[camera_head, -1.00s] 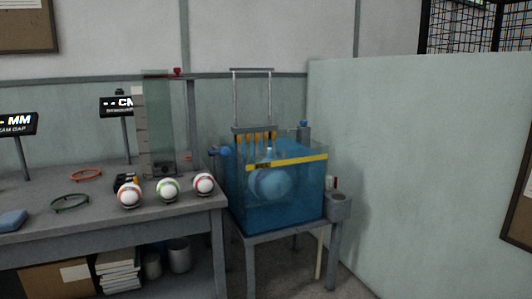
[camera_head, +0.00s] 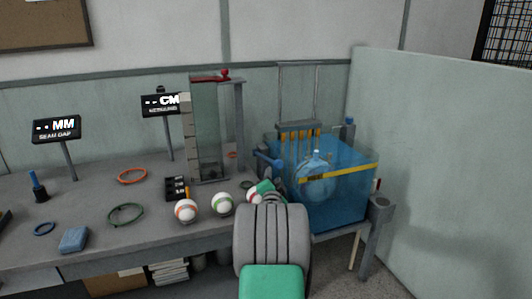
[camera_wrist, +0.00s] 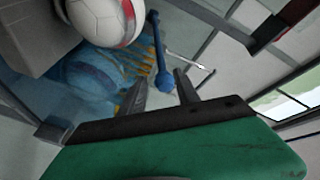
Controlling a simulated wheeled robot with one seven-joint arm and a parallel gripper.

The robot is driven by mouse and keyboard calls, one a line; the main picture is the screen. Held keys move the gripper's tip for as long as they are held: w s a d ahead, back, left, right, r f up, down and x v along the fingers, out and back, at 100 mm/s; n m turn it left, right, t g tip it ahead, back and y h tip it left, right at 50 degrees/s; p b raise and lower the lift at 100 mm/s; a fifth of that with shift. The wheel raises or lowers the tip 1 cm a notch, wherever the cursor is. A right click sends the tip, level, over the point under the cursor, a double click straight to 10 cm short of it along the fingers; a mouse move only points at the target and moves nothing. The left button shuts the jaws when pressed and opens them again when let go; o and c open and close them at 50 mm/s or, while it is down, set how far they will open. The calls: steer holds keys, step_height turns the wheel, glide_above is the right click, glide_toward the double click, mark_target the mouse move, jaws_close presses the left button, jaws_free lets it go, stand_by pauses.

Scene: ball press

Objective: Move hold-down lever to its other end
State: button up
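A blue lever with rounded ends (camera_head: 268,161), which looks like the hold-down lever, sticks out at the left side of the blue water tank (camera_head: 340,205). In the wrist view the lever (camera_wrist: 157,45) runs down toward the gap between my fingertips. My gripper (camera_wrist: 159,80) is open, with its two grey fingers apart and nothing gripped; whether it touches the lever cannot be told. In the head view my grey and green arm hides most of my gripper. A clear sphere (camera_head: 315,182) sits in the tank under a yellow bar.
Baseball-like balls stand along the bench's front edge; the right one (camera_head: 254,195) is partly behind my arm, and a ball (camera_wrist: 103,18) shows close in the wrist view. A tall clear column (camera_head: 209,135) stands left of the tank. A partition wall (camera_head: 450,160) stands right.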

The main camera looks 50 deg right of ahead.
glide_toward(266, 159)
steer(key=d, duration=0.1)
steer(key=d+r, duration=0.1)
steer(key=d, duration=0.3)
steer(key=shift+d+r+b, duration=0.25)
steer(key=shift+b, duration=0.1)
steer(key=c, duration=0.8)
jaws_close()
